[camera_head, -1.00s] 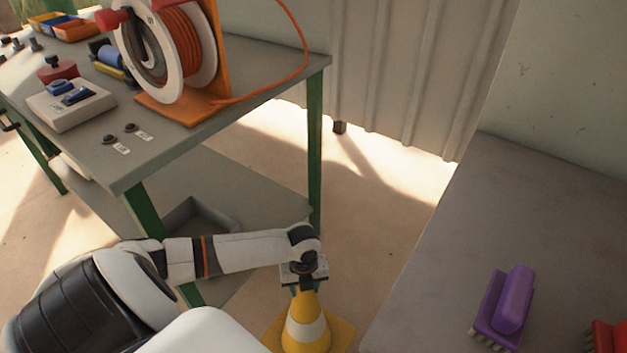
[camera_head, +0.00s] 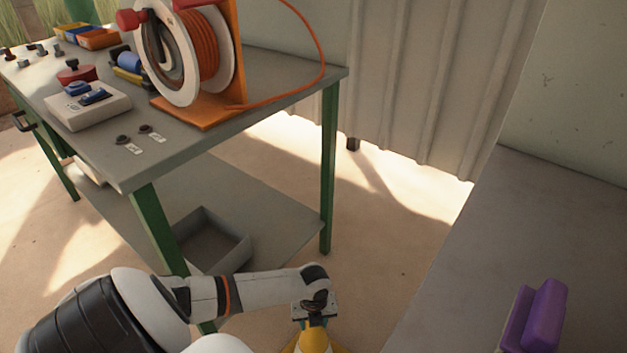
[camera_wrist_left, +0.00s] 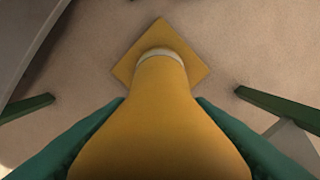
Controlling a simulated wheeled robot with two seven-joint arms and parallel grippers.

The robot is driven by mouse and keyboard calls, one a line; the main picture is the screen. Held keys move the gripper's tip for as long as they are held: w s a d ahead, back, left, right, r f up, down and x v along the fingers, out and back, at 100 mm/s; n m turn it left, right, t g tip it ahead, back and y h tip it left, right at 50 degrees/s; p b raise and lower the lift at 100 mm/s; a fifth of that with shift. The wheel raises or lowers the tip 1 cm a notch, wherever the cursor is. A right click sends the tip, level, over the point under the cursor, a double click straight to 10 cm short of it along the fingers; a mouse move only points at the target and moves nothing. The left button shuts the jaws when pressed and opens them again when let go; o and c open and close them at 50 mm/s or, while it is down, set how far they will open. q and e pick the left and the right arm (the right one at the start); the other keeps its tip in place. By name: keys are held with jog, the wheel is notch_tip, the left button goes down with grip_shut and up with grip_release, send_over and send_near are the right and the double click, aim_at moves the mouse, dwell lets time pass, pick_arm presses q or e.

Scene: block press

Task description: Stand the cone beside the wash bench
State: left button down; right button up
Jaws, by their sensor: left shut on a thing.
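The yellow cone (camera_head: 317,343) with a white band is at the bottom edge of the head view, its lower part cut off. My left gripper (camera_head: 315,312) is shut on its top. In the left wrist view the cone (camera_wrist_left: 160,110) points at the camera between the teal fingers, with its square base over the pale floor. I cannot tell whether the base touches the floor. A grey bench (camera_head: 480,240) with a purple brush (camera_head: 535,315) stands to the right of the cone; it looks like the wash bench. My right gripper is not in view.
A green-legged work table (camera_head: 210,150) stands at the left, with a cable reel (camera_head: 185,55) on top and a grey tray (camera_head: 210,240) on its lower shelf. Open floor (camera_head: 385,220) lies between the table and the grey bench.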

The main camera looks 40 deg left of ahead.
pick_arm(q)
jog(key=shift+f, duration=0.1)
jog(key=c, duration=0.7)
grip_release()
